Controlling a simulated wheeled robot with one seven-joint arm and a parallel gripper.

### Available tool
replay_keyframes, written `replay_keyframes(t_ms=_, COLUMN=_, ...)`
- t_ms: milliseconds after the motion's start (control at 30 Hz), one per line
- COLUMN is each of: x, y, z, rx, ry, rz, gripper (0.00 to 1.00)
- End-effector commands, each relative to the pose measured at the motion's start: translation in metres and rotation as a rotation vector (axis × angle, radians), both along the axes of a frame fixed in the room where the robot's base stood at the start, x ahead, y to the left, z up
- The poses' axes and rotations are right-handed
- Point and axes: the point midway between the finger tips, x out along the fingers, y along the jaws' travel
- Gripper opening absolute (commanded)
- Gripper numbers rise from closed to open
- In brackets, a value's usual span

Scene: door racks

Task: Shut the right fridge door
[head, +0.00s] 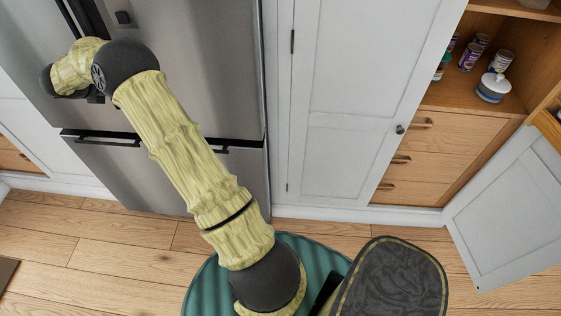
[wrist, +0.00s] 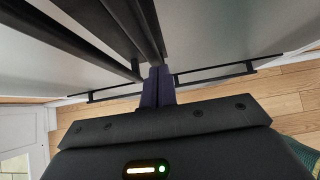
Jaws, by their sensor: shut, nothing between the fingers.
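The right fridge door (head: 205,65) is a steel panel in the head view, with a dark upright handle (head: 88,20) near its left edge. It looks about flush with the fridge front; I cannot tell whether a small gap is left. My gripper (wrist: 158,86) is shut and empty, its purple fingers together in the wrist view. They point at the steel front beside the lower ends of the dark upright handles (wrist: 148,30), just above the drawer handles. Contact is unclear. In the head view my arm hides the fingers and part of the door.
Below are steel drawers (head: 190,175) with dark bar handles (head: 108,142). A white cabinet door (head: 355,90) stands right of the fridge. Further right are open wooden shelves with cans (head: 470,56) and a jar (head: 493,87), and another white door (head: 510,215) swung out. Wooden floor (head: 90,250) lies clear.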

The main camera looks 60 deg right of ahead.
Motion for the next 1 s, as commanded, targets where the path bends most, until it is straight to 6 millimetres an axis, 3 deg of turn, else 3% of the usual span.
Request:
replay_keyframes(t_ms=700, x=-0.001, y=-0.012, z=0.004, rx=-0.009, ry=-0.009, rz=-0.030, gripper=0.00)
replay_keyframes(t_ms=867, x=-0.004, y=-0.003, z=0.003, rx=-0.009, ry=-0.009, rz=-0.028, gripper=0.00)
replay_keyframes(t_ms=1000, x=-0.011, y=0.018, z=0.000, rx=-0.005, ry=-0.006, rz=-0.025, gripper=0.00)
